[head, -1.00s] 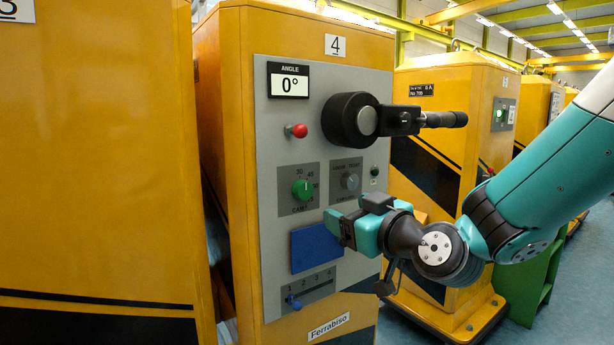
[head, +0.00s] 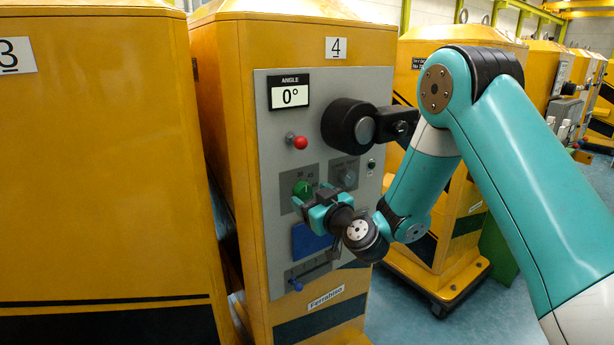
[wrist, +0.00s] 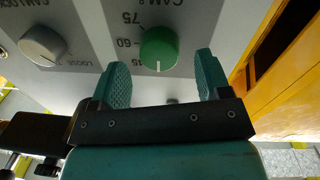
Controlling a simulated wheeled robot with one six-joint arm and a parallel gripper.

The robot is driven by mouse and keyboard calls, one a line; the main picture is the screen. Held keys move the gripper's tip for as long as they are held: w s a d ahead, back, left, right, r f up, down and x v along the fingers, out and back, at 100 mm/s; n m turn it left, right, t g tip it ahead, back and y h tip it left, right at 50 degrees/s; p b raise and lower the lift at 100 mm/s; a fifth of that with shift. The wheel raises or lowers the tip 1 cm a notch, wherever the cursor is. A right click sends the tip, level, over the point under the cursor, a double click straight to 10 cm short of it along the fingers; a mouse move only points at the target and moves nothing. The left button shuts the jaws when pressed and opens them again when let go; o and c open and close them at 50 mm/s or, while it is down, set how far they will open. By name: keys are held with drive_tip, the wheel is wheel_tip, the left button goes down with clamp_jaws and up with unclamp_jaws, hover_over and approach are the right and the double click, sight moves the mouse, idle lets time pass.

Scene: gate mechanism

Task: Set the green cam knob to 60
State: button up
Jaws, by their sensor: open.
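The green cam knob (wrist: 158,47) sits on the grey panel. It also shows in the head view (head: 302,188), partly hidden by my gripper. In the wrist view, where the panel looks upside down, its white mark points straight down, beside the 45 label and away from 60 and 75. My gripper (wrist: 164,78) is open. Its two fingertips stand to either side of the knob's lower edge in that picture, with gaps and no visible contact. In the head view my gripper (head: 318,205) is just below the knob, in front of the panel.
A grey cam lock knob (wrist: 42,45) with a LOOSE label is beside it. Above are a red button (head: 300,143), a black lever hub (head: 350,124) and an ANGLE display (head: 289,91) reading 0°.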

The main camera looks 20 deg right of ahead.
drive_tip(key=shift+w+a+r+p, duration=0.2)
drive_tip(key=shift+w+r+p, duration=0.1)
drive_tip(key=shift+w+p, duration=0.5)
drive_tip(key=shift+w+a+f+p, duration=0.1)
drive_tip(key=shift+w+f+p, duration=0.2)
drive_tip(key=shift+p, duration=0.2)
drive_tip(key=c, duration=0.9)
